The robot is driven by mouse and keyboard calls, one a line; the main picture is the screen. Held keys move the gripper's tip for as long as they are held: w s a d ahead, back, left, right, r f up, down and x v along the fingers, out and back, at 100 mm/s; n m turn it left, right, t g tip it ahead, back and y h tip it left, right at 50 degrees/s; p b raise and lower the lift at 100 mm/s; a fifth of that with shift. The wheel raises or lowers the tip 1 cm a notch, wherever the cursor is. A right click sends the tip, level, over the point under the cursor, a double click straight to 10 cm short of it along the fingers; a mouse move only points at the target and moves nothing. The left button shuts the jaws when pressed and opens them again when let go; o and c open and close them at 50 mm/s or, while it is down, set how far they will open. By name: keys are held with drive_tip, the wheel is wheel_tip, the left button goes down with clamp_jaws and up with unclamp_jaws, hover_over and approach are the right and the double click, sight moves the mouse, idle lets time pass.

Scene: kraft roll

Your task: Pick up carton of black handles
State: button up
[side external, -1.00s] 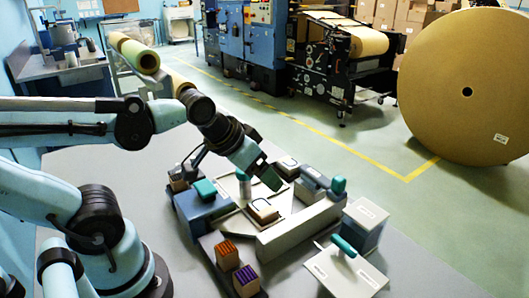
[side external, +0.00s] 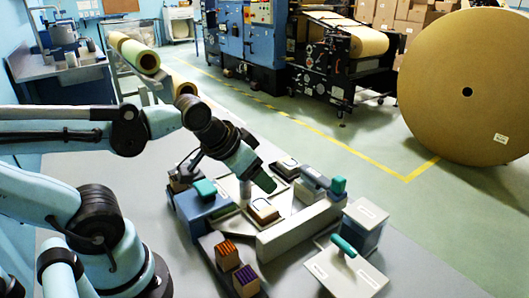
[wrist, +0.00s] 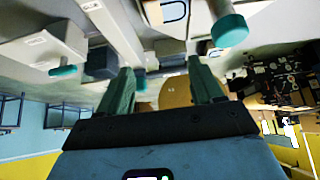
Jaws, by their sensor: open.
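My gripper (side external: 265,184) hangs tilted above the middle of the fixture on the table. In the wrist view its two green fingers (wrist: 160,85) are apart, with nothing held between them. A small brown carton (side external: 177,184) with a dark top stands at the far left of the fixture, partly hidden; I cannot make out its contents. One carton with orange contents (side external: 227,256) and one with purple contents (side external: 246,283) stand at the near left. A brown block with a black outline on its pale top (side external: 263,212) sits below my gripper, apart from it.
A blue-grey box with a teal knob (side external: 205,189) stands left of the gripper. A grey box (side external: 364,228) and a plate with a teal handle (side external: 345,268) are at the right. A long grey bar (side external: 300,231) edges the fixture. The table's front left is clear.

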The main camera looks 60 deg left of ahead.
drive_tip(key=s+a+r+g+y, duration=0.1)
drive_tip(key=s+a+r+g, duration=0.15)
drive_tip(key=a, duration=0.85)
drive_tip(key=g+h, duration=0.1)
drive_tip(key=g, duration=0.4)
hover_over(176, 187)
drive_tip(key=w+a, duration=0.1)
drive_tip(key=a, duration=0.1)
drive_tip(key=shift+t, duration=0.25)
wheel_tip(176, 187, down, 5)
drive_tip(key=shift+w+a+f, duration=0.15)
drive_tip(key=shift+f, duration=0.05)
drive_tip(key=shift+d+f, duration=0.15)
drive_tip(key=shift+f, duration=1.15)
drive_tip(key=shift+d+f, duration=0.15)
drive_tip(key=shift+f, duration=1.15)
drive_tip(key=shift+c, duration=0.2)
drive_tip(key=c, duration=1.1)
drive_tip(key=shift+r, duration=0.15)
